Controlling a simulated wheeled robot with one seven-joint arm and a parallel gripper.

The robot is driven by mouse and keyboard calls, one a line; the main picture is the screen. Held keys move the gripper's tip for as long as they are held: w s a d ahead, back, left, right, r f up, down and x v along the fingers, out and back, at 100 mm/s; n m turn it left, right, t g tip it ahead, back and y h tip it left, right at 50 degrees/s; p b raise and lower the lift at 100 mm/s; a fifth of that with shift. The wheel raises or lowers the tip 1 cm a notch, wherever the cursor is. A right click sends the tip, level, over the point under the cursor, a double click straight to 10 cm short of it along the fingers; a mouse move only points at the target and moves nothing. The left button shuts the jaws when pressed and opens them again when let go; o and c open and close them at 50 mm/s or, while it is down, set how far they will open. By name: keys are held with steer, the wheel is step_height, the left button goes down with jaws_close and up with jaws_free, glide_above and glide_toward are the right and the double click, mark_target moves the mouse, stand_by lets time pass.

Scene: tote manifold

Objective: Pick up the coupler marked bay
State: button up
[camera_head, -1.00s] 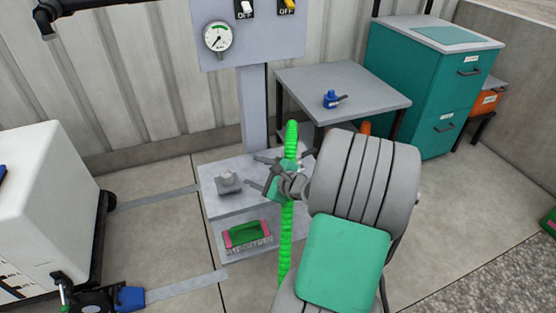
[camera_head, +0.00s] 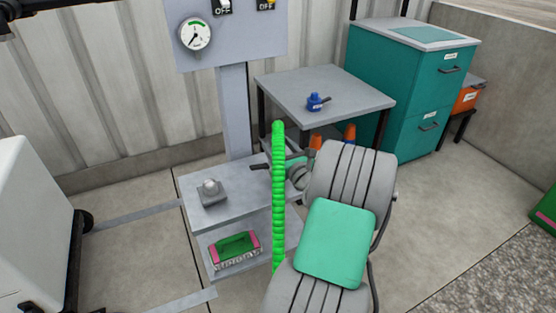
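A small blue coupler (camera_head: 314,103) with a dark side handle sits on the grey side table (camera_head: 345,92); I cannot read any marking on it. My gripper (camera_head: 262,166) is above the low grey stand, left of and lower in the picture than the blue coupler, and apart from it. One dark finger points left; the rest is partly hidden behind a bright green ribbed upright strand (camera_head: 278,200). I see nothing held, but cannot tell how far the fingers are apart.
The low stand (camera_head: 235,207) bears a grey knobbed fitting (camera_head: 211,190), with a green and pink tray (camera_head: 236,248) on its lower shelf. A gauge panel (camera_head: 240,45) stands behind. Teal drawers (camera_head: 400,95) stand right; orange cones (camera_head: 349,133) are under the table. A white cart (camera_head: 35,210) is left.

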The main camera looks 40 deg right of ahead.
jaws_close()
stand_by(0.4)
stand_by(0.4)
